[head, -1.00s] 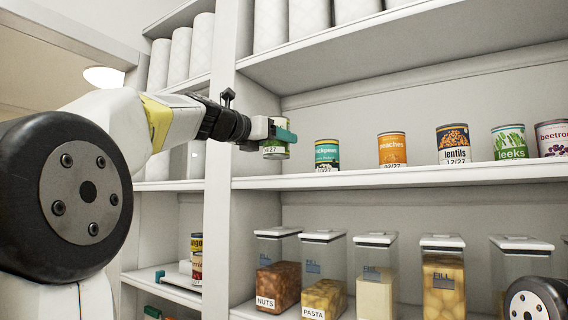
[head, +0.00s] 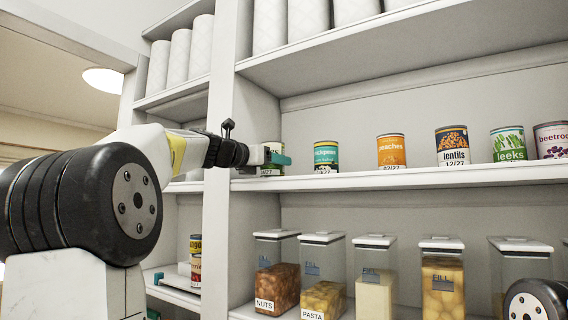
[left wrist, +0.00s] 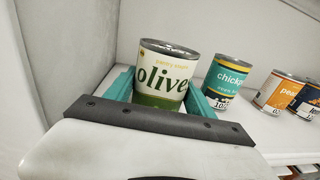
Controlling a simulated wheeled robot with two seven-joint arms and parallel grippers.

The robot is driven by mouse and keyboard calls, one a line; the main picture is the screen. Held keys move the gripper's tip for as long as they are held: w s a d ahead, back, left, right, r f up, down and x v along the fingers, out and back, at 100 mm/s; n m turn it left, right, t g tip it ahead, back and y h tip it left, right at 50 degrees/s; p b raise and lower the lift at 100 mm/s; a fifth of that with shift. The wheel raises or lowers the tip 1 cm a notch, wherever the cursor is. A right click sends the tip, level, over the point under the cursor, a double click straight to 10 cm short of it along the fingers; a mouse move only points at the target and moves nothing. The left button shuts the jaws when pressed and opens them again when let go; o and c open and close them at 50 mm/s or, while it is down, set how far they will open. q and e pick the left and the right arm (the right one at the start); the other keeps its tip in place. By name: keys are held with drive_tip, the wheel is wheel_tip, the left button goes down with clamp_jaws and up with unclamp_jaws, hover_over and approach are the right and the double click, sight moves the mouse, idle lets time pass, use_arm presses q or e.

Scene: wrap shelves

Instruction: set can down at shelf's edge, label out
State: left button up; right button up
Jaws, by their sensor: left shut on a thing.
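The olive can (left wrist: 163,78), white and green with "olive" lettering, is between the teal fingers of my left gripper (left wrist: 160,95) in the left wrist view. The gripper is shut on it. In the head view my left gripper (head: 275,160) is at the left end of the middle shelf (head: 390,180), close to the upright, and the can (head: 271,146) is partly hidden behind the fingers. The can looks upright, with its lettering facing the wrist camera. I cannot tell whether its base touches the shelf. My right gripper is not in view.
A chickpeas can (head: 326,157) stands just right of the held can, with peaches (head: 391,151), lentils (head: 453,145), leeks (head: 509,144) and beetroot (head: 551,140) cans farther right. The white upright (head: 217,150) is close on the left. Lidded food containers (head: 277,272) line the shelf below.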

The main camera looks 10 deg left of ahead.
use_arm(q)
drive_tip(key=o, duration=1.8)
drive_tip(key=shift+f, duration=0.15)
